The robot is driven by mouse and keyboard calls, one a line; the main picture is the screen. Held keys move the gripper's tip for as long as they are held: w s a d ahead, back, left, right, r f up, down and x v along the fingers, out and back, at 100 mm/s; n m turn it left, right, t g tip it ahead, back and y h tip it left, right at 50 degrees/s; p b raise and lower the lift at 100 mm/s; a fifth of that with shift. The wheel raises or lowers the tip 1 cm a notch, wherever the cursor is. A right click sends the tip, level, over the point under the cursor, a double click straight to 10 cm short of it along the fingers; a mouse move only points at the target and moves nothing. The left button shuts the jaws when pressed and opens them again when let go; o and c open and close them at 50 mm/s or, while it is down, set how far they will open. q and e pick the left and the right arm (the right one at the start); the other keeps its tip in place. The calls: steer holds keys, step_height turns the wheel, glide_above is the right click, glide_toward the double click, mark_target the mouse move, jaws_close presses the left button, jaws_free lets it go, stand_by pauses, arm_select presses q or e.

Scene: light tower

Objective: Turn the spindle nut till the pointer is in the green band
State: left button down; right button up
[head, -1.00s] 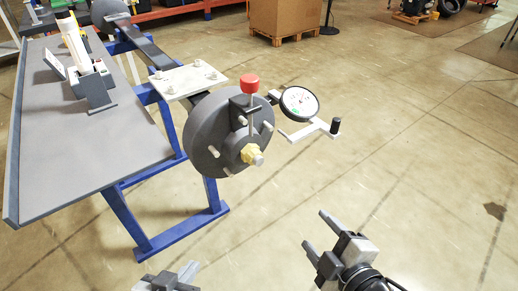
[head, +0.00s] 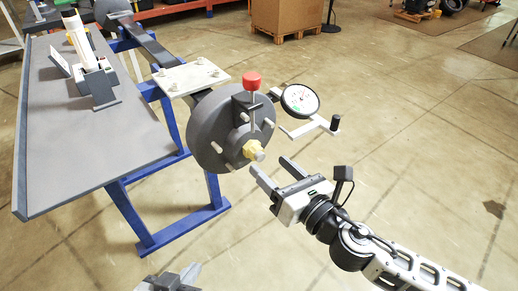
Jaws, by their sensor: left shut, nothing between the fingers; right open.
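The spindle nut (head: 253,150) is a yellow hex piece with a grey stub, at the centre of the dark grey hub disc (head: 207,142).
A red-knobbed pin (head: 252,80) stands up from the hub's top. A crank arm with a black handle (head: 335,124) sticks out right of the hub. A grey bench (head: 90,130) on blue legs fills the left. Floor on the right is clear.

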mark_target(258, 155)
steer(key=x, duration=0.5)
steer(key=shift+w+a, duration=0.2)
steer(key=shift+w, duration=0.05)
steer(key=c, duration=1)
